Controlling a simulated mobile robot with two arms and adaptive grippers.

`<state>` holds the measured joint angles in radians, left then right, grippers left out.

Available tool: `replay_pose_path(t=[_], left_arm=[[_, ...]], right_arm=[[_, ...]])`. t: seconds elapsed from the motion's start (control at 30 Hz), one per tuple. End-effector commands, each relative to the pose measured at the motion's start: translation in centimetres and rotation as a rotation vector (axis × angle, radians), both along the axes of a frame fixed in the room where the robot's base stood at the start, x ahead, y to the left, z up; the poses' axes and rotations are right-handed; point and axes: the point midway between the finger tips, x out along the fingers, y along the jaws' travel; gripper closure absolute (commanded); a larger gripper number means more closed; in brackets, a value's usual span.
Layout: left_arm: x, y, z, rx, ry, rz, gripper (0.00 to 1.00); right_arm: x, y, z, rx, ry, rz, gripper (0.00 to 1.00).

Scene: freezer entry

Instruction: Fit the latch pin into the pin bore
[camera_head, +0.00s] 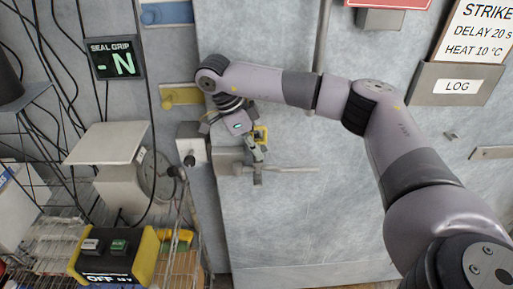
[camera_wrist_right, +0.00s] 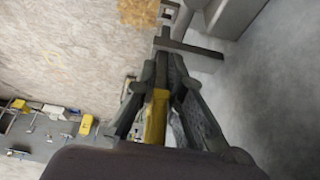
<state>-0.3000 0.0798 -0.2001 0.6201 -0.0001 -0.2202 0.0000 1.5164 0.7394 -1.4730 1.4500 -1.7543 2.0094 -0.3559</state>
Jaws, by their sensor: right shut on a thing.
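My right gripper (camera_head: 255,150) is in front of the freezer door, close to a grey horizontal handle bar (camera_head: 290,169). In the wrist view its two dark fingers (camera_wrist_right: 162,75) are shut on a yellow piece, which I take to be the latch pin (camera_wrist_right: 155,118). A small yellow part (camera_head: 260,133) shows beside the gripper in the head view. Past the fingertips in the wrist view are a grey crossbar (camera_wrist_right: 190,48) and a small square-holed bracket (camera_wrist_right: 170,12). I cannot tell which opening is the pin bore, or whether the pin touches it. My left gripper is not in view.
A grey box (camera_head: 192,143) with a dark knob is left of the gripper. A yellow plate (camera_head: 181,96) is above it. A wire shelf at lower left holds a yellow-and-black button box (camera_head: 113,256). The door's lower right is clear.

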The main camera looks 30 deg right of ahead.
Motion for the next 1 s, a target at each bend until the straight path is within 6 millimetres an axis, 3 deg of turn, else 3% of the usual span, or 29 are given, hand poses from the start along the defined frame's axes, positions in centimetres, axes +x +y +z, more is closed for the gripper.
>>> replay_pose_path(t=[0.47,0.5,0.8,1.0], left_arm=[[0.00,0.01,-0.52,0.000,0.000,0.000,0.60],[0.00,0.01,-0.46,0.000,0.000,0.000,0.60],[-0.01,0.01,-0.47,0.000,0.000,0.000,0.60],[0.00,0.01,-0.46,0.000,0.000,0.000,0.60]], right_arm=[[0.00,0.01,-0.80,0.000,0.000,0.000,1.00],[0.00,0.00,-0.73,0.000,0.000,0.000,0.88],[-0.02,-0.01,-0.80,0.000,0.001,0.000,0.68],[-0.01,-0.02,-0.79,0.000,0.001,0.000,0.67]])
